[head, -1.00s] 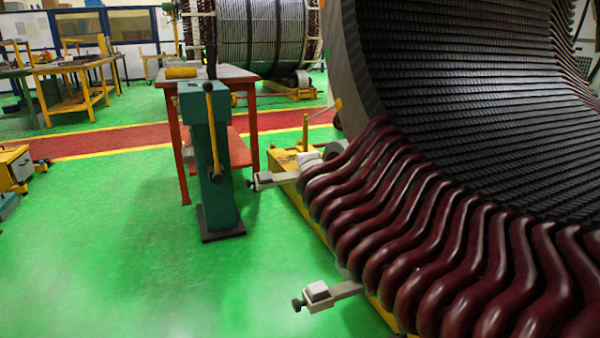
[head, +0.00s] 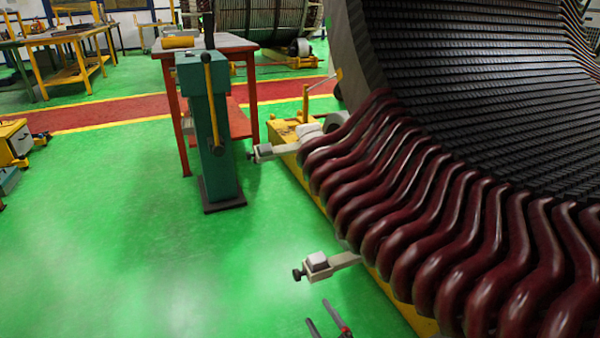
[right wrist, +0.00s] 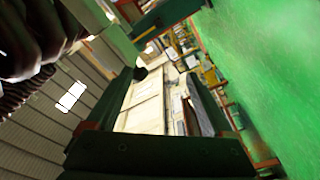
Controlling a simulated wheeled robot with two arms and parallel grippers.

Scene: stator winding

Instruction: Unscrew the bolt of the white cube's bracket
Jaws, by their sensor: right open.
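The nearer bracket (head: 345,260) sticks out to the left from the lower edge of the stator. A white cube (head: 317,261) sits on it, and a dark bolt (head: 297,274) with a round head is at its left end. A similar bracket with a light block (head: 265,150) and a dark bolt (head: 250,156) is farther back. My right gripper (head: 328,322) shows at the bottom edge, below the nearer bracket and apart from it. Its fingers are spread and empty; they also show in the right wrist view (right wrist: 160,80). My left gripper is out of view.
The large stator with dark red coil ends (head: 470,220) fills the right side. A green post (head: 218,140) stands left of the far bracket, before a red table (head: 238,70). The green floor (head: 130,240) left of the nearer bracket is clear.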

